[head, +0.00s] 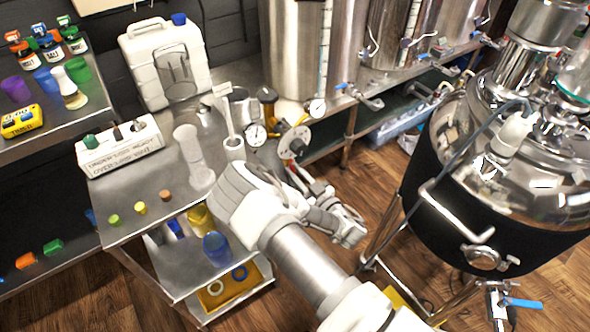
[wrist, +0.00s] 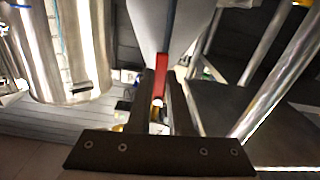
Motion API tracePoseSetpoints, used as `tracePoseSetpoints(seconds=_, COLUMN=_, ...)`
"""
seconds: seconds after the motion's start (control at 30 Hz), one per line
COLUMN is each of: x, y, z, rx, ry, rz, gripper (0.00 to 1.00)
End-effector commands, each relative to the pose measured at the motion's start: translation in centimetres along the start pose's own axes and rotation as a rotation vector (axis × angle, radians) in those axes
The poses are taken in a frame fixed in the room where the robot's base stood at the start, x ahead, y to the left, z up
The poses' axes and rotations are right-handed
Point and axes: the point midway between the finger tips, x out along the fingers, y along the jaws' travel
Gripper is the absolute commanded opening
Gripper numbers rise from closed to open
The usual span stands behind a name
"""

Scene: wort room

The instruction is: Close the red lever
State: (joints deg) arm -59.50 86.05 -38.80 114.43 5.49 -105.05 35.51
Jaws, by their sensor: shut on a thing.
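The red lever (wrist: 162,67) shows in the wrist view as a narrow red strip below a pale grey surface. My gripper (wrist: 161,82) has its two dark fingers close together on either side of the lever, shut on it. The lower end of the lever is partly hidden between the fingers.
A steel bench (head: 180,200) with a white jerrycan (head: 165,60), glassware and a labelled white rack (head: 120,147) is left of my arm. A large dark-jacketed kettle (head: 480,190) stands at right. Steel tanks (head: 292,45) line the back. Wooden floor lies between.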

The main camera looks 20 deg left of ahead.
Motion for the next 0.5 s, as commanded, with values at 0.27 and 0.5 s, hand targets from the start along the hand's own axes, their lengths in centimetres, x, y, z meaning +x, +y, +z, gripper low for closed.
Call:
tracePoseSetpoints(seconds=0.27, x=-0.03, y=0.14, z=0.07, rx=-0.048, ry=-0.003, rz=0.001, gripper=0.0)
tracePoseSetpoints(seconds=0.5, x=-0.02, y=0.11, z=0.09, rx=-0.049, ry=-0.002, rz=0.0, gripper=0.0)
